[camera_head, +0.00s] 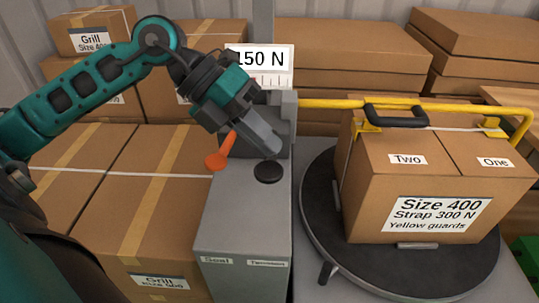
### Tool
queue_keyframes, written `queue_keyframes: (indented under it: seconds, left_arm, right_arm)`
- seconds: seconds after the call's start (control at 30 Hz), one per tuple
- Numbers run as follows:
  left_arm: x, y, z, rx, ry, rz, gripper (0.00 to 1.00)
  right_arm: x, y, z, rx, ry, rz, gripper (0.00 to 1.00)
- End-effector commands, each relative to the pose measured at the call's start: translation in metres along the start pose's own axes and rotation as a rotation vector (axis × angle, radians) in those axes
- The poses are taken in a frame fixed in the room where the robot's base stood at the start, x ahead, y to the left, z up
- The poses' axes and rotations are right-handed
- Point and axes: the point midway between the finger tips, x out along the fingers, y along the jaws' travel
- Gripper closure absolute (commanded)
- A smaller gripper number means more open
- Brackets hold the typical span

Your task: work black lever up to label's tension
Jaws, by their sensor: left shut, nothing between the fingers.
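The black lever's round knob (268,172) stands on the grey strapping machine (235,230), above the front tag "Tension". My left gripper (274,150) is shut and empty, with its tips just above and behind the knob in the picture; I cannot tell whether they touch. The display (260,62) reads 150 N, its left edge partly covered by my arm. The label (438,214) on the carton reads "Size 400, Strap 300 N, Yellow guards". My right gripper is out of view.
An orange lever (220,154) is close left of my gripper. The carton (365,195) sits on a dark round turntable (325,235), with a yellow bar (340,104) and black handle (396,116) above it. Stacked cartons (150,170) fill the left and back.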

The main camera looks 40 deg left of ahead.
Motion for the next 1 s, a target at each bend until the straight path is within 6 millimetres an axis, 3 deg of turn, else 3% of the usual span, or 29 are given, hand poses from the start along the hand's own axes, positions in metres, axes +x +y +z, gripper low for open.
queue_keyframes:
  seconds: [1.0]
  left_arm:
    - [0.0095, 0.0072, -0.0069, -0.001, 0.002, 0.001, 1.00]
  right_arm:
    - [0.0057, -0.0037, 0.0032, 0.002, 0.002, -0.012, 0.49]
